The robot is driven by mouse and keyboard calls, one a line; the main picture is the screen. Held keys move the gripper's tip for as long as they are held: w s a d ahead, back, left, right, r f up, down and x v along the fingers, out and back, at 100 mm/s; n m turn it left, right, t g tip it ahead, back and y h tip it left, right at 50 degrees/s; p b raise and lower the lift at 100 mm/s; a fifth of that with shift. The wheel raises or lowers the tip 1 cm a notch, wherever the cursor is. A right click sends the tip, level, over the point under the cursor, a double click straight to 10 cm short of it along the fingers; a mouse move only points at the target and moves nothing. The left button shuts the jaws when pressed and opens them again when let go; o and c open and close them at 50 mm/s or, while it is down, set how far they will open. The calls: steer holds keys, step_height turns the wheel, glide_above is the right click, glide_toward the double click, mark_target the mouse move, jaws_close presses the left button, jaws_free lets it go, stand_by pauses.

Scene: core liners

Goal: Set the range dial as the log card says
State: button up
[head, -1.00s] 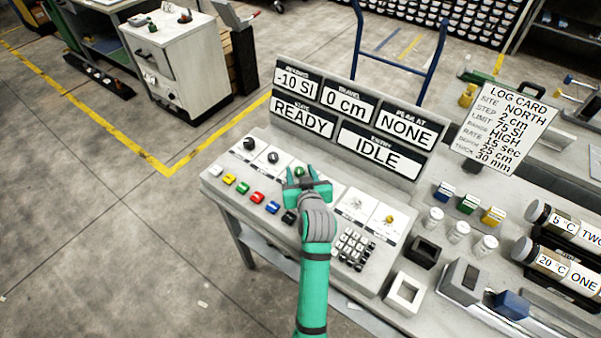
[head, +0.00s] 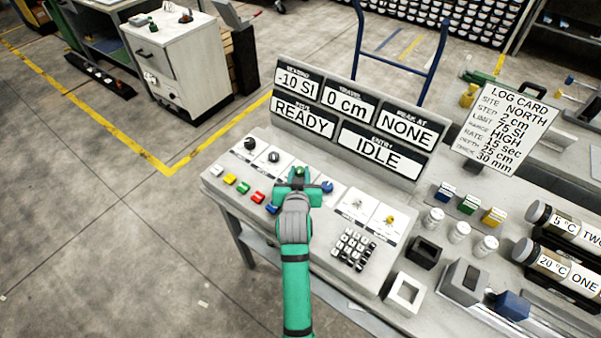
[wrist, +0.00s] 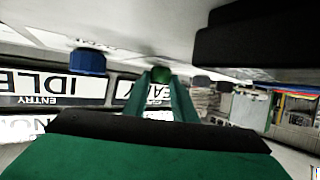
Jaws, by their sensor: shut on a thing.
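The log card (head: 505,128) stands at the right and reads RANGE HIGH. The sloped console panel (head: 325,160) has a row of dials: two black dials (head: 250,144), a green dial (head: 299,171) and a blue dial (head: 326,187). Their small labels are too small to read. My gripper (head: 298,182) is over the green dial, its fingers shut on it. In the wrist view the green dial (wrist: 160,74) sits between my fingertips, and the blue dial (wrist: 87,62) is beside them. The green dial's pointer and scale are mostly hidden.
Coloured buttons (head: 243,187) line the panel's front edge. A keypad (head: 354,248) is to the right of my arm. The display board (head: 355,120) behind reads READY and IDLE.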

steer(key=m+g+h, duration=0.1)
steer(key=m+h, duration=0.1)
steer(key=h, duration=0.1)
steer(key=a+m+g+h, duration=0.1)
steer(key=m+h, duration=0.2)
steer(key=shift+w, duration=0.2)
steer(key=shift+w+a+m+g+h, duration=0.15)
steer(key=shift+m+g+h, duration=1.25)
steer(key=shift+m+h, duration=0.6)
steer(key=shift+m+g, duration=0.3)
steer(key=shift+m, duration=0.1)
steer(key=o, duration=1)
steer(key=shift+f, duration=0.1)
steer(key=shift+o, duration=0.2)
steer(key=v, duration=1)
steer(key=shift+s+a+r, duration=0.2)
steer(key=shift+s+r, duration=0.05)
steer(key=shift+s, duration=0.05)
